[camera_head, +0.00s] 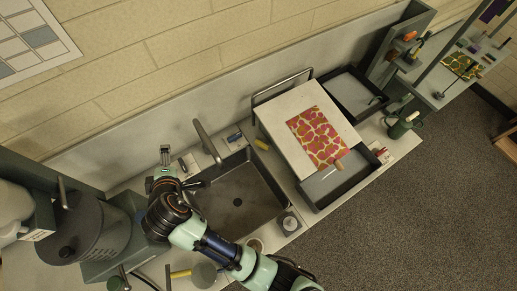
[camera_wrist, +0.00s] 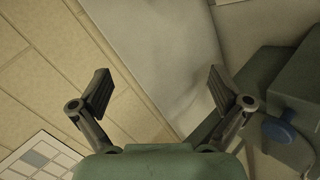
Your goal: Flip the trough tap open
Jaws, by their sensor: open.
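The trough tap (camera_head: 207,142) is a grey arched spout at the back edge of the dark sink trough (camera_head: 240,195) in the head view. Its handle cannot be made out clearly. My gripper (camera_head: 181,168) is left of the tap, over the sink's back left corner, and apart from the spout. In the wrist view my gripper (camera_wrist: 158,88) is open, its two dark fingers wide apart with nothing between them. The tap does not show in the wrist view.
A pale board (camera_head: 285,118) with a red marbled sheet (camera_head: 318,138) stands right of the sink. A large grey pot (camera_head: 90,230) is at the left. Small items lie along the back ledge. The wrist view faces a pale backsplash (camera_wrist: 160,50) and brick wall (camera_wrist: 50,60).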

